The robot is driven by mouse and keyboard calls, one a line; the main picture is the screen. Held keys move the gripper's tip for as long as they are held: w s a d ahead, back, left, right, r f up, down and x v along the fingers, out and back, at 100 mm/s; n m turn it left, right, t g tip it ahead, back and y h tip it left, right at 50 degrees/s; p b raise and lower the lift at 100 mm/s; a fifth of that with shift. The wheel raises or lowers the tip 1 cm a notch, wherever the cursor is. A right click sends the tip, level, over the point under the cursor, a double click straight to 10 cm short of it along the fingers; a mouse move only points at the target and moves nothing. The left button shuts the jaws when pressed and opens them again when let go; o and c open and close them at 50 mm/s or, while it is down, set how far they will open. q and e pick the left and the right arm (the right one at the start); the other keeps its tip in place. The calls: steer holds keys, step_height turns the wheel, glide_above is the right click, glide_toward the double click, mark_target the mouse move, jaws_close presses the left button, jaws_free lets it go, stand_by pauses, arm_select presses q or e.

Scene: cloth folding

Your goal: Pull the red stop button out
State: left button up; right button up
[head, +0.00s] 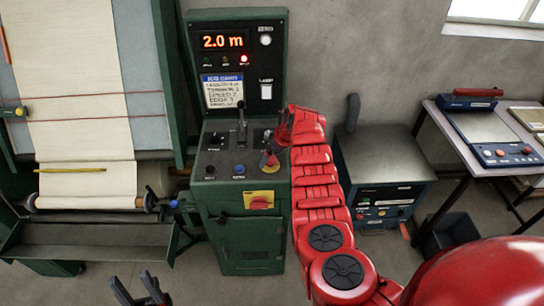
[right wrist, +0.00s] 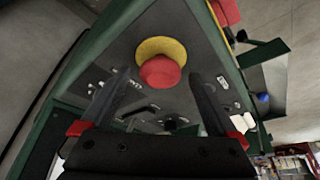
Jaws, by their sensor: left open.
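The red stop button (right wrist: 160,71) has a round red cap on a yellow collar on the grey panel of the green control console. My right gripper (right wrist: 160,80) is open, with one dark finger on each side of the cap as seen in the right wrist view. Gaps show between cap and fingers; whether the tips reach its depth I cannot tell. My left gripper (head: 140,292) is open and empty, low in the head view, away from the console.
The green console (head: 247,245) carries a display (head: 222,41), a black lever (head: 241,115) and a red rotary switch (head: 259,203) on a yellow plate. A cloth roll machine (head: 85,180) stands left. A grey-topped cabinet (head: 385,160) and a side table (head: 500,165) stand right.

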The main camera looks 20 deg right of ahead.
jaws_close()
stand_by(0.4)
steer(key=shift+r+b, duration=0.2)
steer(key=shift+b, duration=0.45)
steer(key=shift+r, duration=0.45)
steer(key=shift+c, duration=1.9)
jaws_free()
steer(key=shift+w, duration=0.1)
steer(key=o, duration=0.4)
steer(key=shift+r, duration=0.1)
